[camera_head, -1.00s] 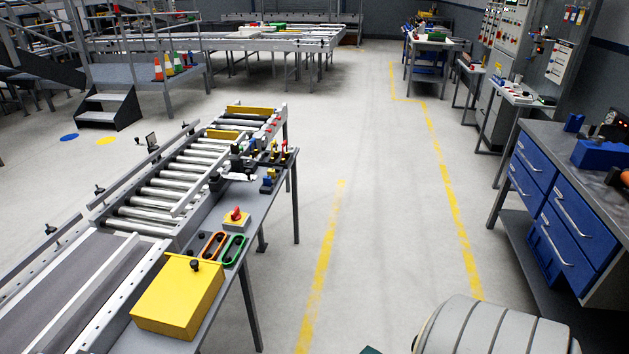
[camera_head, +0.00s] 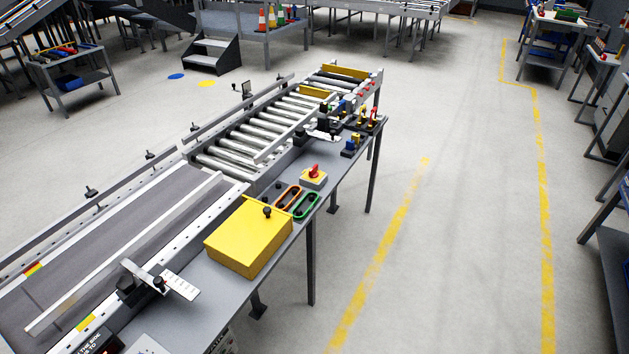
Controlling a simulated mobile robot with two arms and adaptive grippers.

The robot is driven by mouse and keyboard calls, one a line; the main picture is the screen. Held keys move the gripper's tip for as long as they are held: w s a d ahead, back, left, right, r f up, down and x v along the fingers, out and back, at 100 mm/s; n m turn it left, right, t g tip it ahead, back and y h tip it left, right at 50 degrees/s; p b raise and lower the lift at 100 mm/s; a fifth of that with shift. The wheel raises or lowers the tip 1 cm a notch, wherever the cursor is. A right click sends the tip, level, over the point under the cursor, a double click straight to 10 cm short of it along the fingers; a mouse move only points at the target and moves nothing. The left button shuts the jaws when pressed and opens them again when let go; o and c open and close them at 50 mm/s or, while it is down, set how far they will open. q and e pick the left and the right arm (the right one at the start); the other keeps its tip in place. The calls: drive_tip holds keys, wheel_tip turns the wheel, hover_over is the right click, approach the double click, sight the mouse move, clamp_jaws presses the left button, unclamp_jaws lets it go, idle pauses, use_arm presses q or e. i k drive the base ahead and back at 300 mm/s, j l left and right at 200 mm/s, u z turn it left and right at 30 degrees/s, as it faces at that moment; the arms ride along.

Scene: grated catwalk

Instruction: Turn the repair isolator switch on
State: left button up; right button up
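The isolator switch (camera_head: 314,177) is a small yellow box with a red rotary handle. It sits on the grey side shelf of the conveyor, just beyond the orange and green oval pieces. Its red handle (camera_head: 314,169) appears to stand up from the box; its exact on or off position is too small to tell. Neither of my grippers shows in the head view.
A yellow box (camera_head: 248,236) with a black knob stands on the shelf (camera_head: 203,291) nearer to me. Orange (camera_head: 287,198) and green (camera_head: 306,205) ovals lie beside the switch. The roller conveyor (camera_head: 250,140) runs behind. Open floor (camera_head: 450,230) lies to the right.

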sight(313, 173)
drive_tip(key=i+l+u, duration=0.15)
drive_tip(key=i+l, duration=0.15)
drive_tip(key=i+l+u, duration=0.15)
drive_tip(key=i+l, duration=0.15)
drive_tip(key=i+l+u, duration=0.1)
drive_tip(key=i+l, duration=0.15)
drive_tip(key=l, duration=0.25)
drive_tip(key=i+l+u, duration=0.15)
drive_tip(key=l, duration=0.25)
drive_tip(key=i, duration=0.1)
